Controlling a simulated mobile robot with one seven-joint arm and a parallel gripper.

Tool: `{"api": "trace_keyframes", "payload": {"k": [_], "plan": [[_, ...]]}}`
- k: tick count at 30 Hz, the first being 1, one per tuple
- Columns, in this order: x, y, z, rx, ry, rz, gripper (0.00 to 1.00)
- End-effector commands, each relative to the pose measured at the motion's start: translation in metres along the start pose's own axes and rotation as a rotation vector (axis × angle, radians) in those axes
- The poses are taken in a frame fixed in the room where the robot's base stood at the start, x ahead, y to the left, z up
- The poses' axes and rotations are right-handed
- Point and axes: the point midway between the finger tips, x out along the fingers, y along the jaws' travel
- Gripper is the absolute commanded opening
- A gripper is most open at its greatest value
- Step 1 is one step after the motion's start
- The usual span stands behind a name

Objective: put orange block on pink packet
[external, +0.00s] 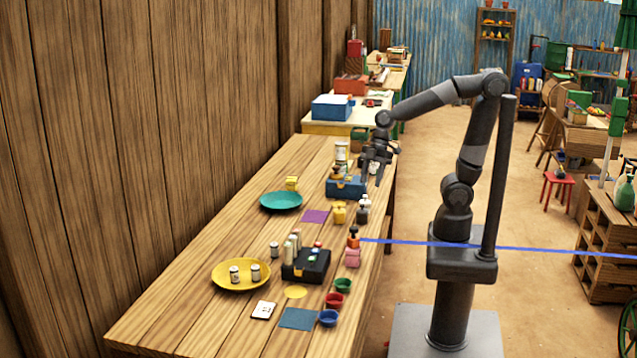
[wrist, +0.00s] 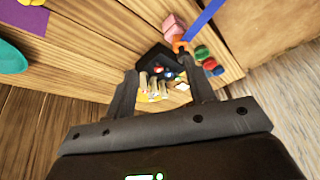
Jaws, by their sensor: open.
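The orange block (external: 353,241) is at the right edge of the table and shows directly above the pink packet (external: 352,257). It seems to rest on the packet, but its underside is too small to make out. In the wrist view the orange block (wrist: 180,44) overlaps the edge of the pink packet (wrist: 173,26). My gripper (external: 373,174) is open and empty. It hangs over the far right part of the table, beside the blue caddy, well away from the block and packet.
A black caddy (external: 307,265) with bottles stands left of the packet. Green (external: 343,285), red (external: 334,300) and blue (external: 328,318) bowls are in front of it. A yellow plate (external: 226,284) and teal plate (external: 281,201) lie toward the wall. A blue line crosses near the block.

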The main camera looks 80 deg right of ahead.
Motion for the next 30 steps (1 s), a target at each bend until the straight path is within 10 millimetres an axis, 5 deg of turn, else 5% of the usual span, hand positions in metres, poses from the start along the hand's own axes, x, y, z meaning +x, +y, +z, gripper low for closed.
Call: {"api": "trace_keyframes", "payload": {"k": [6, 15, 30], "plan": [[-0.048, 0.0, 0.051, 0.402, 0.002, 0.217, 0.5], [-0.088, -0.003, 0.103, 0.829, 0.094, 0.432, 0.5], [-0.093, -0.004, 0.111, 0.907, 0.118, 0.466, 0.5]]}}
